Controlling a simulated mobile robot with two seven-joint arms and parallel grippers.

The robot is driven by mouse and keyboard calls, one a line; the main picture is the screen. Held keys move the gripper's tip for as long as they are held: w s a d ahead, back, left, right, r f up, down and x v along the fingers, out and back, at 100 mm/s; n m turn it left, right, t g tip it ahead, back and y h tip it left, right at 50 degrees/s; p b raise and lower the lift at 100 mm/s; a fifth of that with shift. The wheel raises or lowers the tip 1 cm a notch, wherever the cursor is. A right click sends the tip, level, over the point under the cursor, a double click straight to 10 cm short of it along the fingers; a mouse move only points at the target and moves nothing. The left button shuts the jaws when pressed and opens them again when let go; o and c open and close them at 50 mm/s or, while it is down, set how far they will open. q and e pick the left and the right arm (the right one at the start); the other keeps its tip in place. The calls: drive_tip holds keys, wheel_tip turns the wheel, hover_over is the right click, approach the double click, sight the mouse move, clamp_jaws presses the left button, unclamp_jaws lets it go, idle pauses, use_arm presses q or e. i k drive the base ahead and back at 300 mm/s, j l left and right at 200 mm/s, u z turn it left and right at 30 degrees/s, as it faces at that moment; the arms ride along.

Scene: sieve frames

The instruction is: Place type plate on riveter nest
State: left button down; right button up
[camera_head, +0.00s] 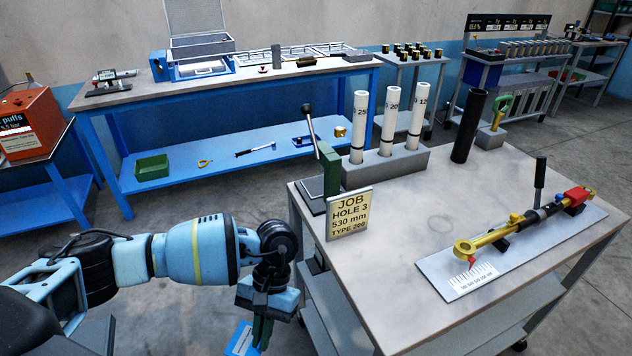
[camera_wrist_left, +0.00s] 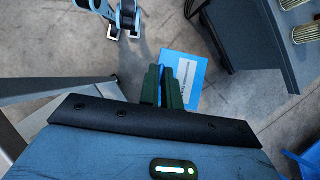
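My left gripper (camera_head: 262,332) hangs pointing down in front of the table's left edge. Its dark green fingers (camera_wrist_left: 167,88) are close together on a blue type plate (camera_wrist_left: 190,72) with a white label, too blurred to read. In the head view the plate (camera_head: 240,341) shows at the bottom edge, partly cut off. The green riveter (camera_head: 329,168) with a black lever stands at the table's back left corner, well above and apart from the plate. Its nest is not clear, partly hidden by the job card.
A dark tube (camera_head: 468,125) stands to the right. The table's middle (camera_head: 400,205) is clear.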

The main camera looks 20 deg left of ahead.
sight(321, 188)
drive_tip(key=i+j, duration=0.2)
drive_tip(key=i+j+z, duration=0.1)
drive_tip(key=j, duration=0.35)
drive_tip(key=i+j, duration=0.25)
